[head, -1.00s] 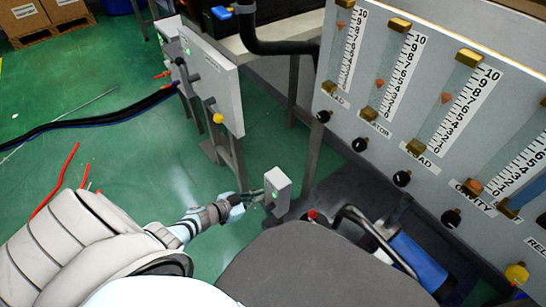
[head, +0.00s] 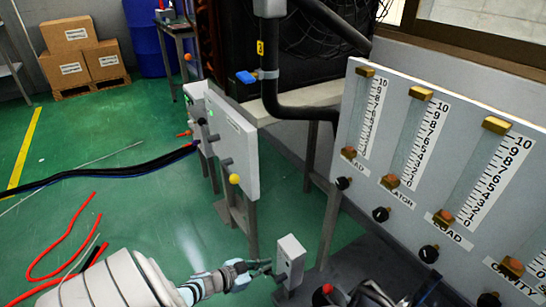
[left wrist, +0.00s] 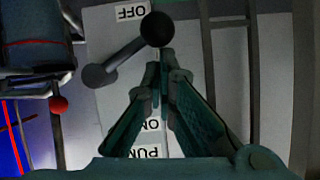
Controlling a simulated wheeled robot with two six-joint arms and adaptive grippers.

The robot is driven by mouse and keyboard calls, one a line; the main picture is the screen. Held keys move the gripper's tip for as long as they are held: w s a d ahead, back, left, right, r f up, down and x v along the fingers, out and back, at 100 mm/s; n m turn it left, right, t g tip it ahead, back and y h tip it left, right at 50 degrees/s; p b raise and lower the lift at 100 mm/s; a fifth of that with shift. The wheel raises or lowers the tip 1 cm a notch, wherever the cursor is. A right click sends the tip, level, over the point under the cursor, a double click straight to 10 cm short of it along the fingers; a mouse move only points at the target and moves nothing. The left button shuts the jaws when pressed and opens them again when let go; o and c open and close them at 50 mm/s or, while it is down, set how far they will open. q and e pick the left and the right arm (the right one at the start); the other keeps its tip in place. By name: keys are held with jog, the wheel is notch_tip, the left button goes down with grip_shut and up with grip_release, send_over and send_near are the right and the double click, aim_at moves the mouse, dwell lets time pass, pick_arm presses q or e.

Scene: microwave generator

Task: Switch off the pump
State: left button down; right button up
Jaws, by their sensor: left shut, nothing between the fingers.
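The pump switch is a small grey box (head: 290,256) on a low post at the bottom centre of the head view. In the left wrist view its pale panel (left wrist: 112,40) carries upside-down labels: OFF at the top, ON and a partly hidden PUMP lower down. A black round knob (left wrist: 157,28) sits beside the OFF label. A grey bar runs from it down-left to a rounded end; part may be shadow. My left gripper (head: 267,266) is shut and empty in front of the box. In the wrist view its fingertips (left wrist: 161,58) are just below the knob; touching cannot be told.
A panel of flow meters (head: 400,150) stands at the right, floats low in the tubes that show. A larger switch box with a yellow knob (head: 234,179) stands behind the pump switch. Black cables (head: 110,165) and red hoses (head: 65,255) lie on the green floor at the left.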

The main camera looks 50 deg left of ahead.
dwell(0.3)
pick_arm(q)
jog(key=v, duration=1.2)
dwell(0.5)
